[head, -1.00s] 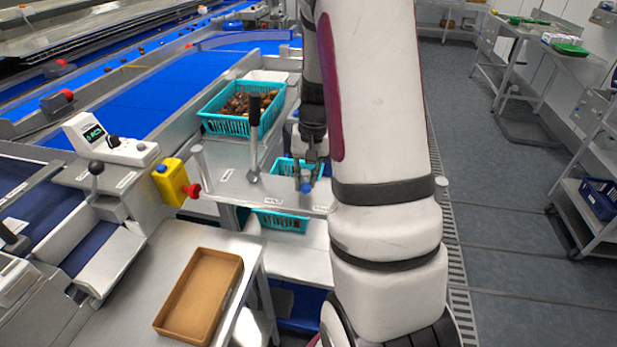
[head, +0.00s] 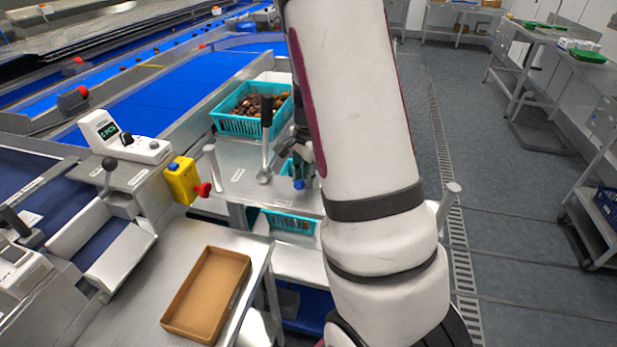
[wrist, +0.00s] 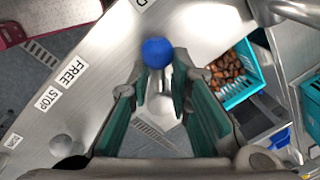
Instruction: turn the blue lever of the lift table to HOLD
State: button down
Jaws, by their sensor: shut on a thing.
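The blue lever shows as a round blue knob (wrist: 157,52) in the wrist view, on a grey shaft between my fingers. In the head view the blue knob (head: 299,184) sits at the right edge of the steel lift table (head: 235,184). My gripper (wrist: 159,80) is shut on the lever, its green-padded fingers either side just below the knob. In the head view my arm partly hides the gripper (head: 298,165).
A teal crate of dates (head: 233,126) stands behind a black-handled lever (head: 266,135). A yellow box with a red knob (head: 183,182) is left of the table. A brown tray (head: 207,295) lies in front. Open floor (head: 455,105) is to the right.

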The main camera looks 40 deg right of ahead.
jog(key=shift+w+a+m, duration=0.15)
jog(key=shift+w+m, duration=0.2)
jog(key=shift+m, duration=0.65)
jog(key=shift+w, duration=0.1)
jog(key=c, duration=1.4)
grip_release()
jog(key=shift+r, duration=0.15)
jog(key=shift+r, duration=0.4)
notch_tip(320, 180, up, 11)
jog(key=s, duration=0.1)
jog(key=shift+s+a, duration=0.15)
